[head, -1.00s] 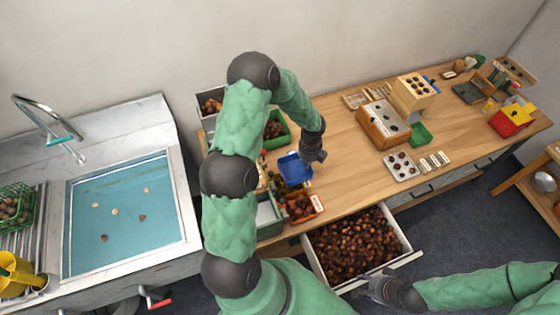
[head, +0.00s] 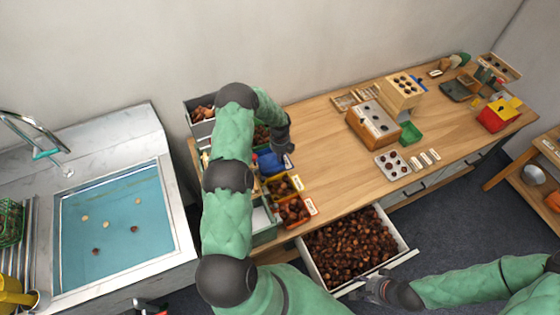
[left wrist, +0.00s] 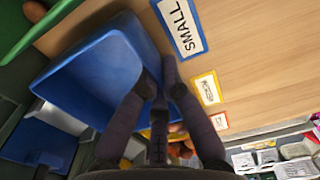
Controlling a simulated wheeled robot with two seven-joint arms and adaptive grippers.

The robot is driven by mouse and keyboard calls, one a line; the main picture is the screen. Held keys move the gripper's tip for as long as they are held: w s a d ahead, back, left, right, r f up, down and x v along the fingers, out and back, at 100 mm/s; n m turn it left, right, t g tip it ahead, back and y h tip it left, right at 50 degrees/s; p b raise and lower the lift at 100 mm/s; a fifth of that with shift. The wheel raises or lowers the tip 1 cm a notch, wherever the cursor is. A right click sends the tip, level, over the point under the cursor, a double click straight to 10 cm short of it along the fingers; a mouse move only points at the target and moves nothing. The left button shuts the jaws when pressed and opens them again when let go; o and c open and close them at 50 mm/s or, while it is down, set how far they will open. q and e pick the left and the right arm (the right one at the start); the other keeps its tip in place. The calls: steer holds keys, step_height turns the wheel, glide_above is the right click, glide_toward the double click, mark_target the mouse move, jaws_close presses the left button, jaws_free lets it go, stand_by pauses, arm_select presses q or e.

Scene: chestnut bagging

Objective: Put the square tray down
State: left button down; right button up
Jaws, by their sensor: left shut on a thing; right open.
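A blue square tray (head: 271,163) is at the left end of the wooden table, among the sorting bins. In the left wrist view the blue tray (left wrist: 95,75) looks tilted, and its inside shows no contents. My left gripper (head: 285,150) is shut on the tray's edge; its fingers (left wrist: 160,82) also show in the left wrist view. I cannot tell whether the tray touches what is below it. My right gripper (head: 372,290) is open at the front of the chestnut drawer (head: 402,258), far from the tray.
A yellow-edged bin (head: 297,181) and a red-edged bin (head: 310,207) with chestnuts stand in front of the tray. A "SMALL" label (left wrist: 182,27) lies beside it. A metal tray (head: 392,163) sits further right. The sink (head: 115,220) is left.

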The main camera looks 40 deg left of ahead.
arm_select(q)
steer(key=shift+f, duration=1.6)
steer(key=shift+f, duration=0.15)
steer(key=c, duration=1.4)
jaws_free()
